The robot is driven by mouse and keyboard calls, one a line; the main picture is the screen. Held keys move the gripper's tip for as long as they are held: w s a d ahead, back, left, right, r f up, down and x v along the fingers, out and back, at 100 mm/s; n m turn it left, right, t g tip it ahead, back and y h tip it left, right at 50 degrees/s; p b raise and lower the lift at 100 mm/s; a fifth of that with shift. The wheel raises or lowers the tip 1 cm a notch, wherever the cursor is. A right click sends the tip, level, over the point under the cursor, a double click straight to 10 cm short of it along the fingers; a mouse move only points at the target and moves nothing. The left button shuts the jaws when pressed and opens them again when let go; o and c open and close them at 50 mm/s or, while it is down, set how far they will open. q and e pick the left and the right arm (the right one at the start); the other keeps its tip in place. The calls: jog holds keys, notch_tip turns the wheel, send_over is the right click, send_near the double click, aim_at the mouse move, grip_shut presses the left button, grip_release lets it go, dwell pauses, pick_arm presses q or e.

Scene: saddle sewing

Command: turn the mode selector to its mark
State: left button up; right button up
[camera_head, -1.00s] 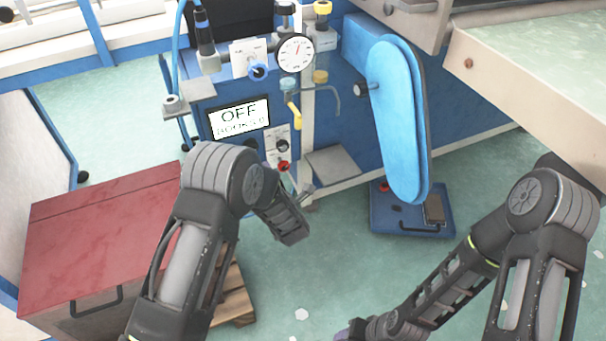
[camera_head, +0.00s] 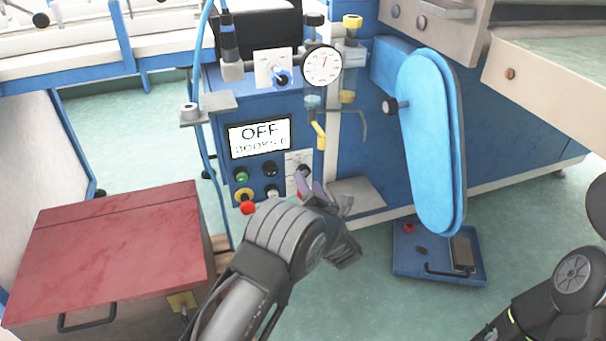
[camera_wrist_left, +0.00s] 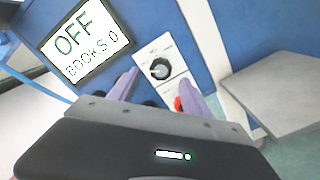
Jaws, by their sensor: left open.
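A black and silver selector knob (camera_wrist_left: 160,68) sits on a white plate on the blue machine's front, beside the lit screen. In the head view the selector (camera_head: 304,168) is partly hidden by my left gripper (camera_head: 318,190). In the left wrist view the purple fingers of my left gripper (camera_wrist_left: 160,92) are apart and empty, pointing at the plate with the knob between their lines. I cannot tell the exact gap to the knob. The plate's marks are too small to read. My right gripper is out of view.
The screen (camera_head: 259,137) reads OFF. Several buttons, including a red one (camera_head: 248,208), sit left of the selector. A yellow lever (camera_head: 319,135) is above right. A grey shelf (camera_head: 357,194) juts out at right. A red-topped box (camera_head: 110,245) stands left.

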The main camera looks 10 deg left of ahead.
aim_at(304, 174)
pick_arm(q)
jog(key=b+x, duration=0.1)
jog(key=x, duration=0.4)
jog(key=shift+w+a, duration=0.15)
jog(key=shift+w, duration=0.2)
jog(key=shift+c, duration=0.5)
grip_shut()
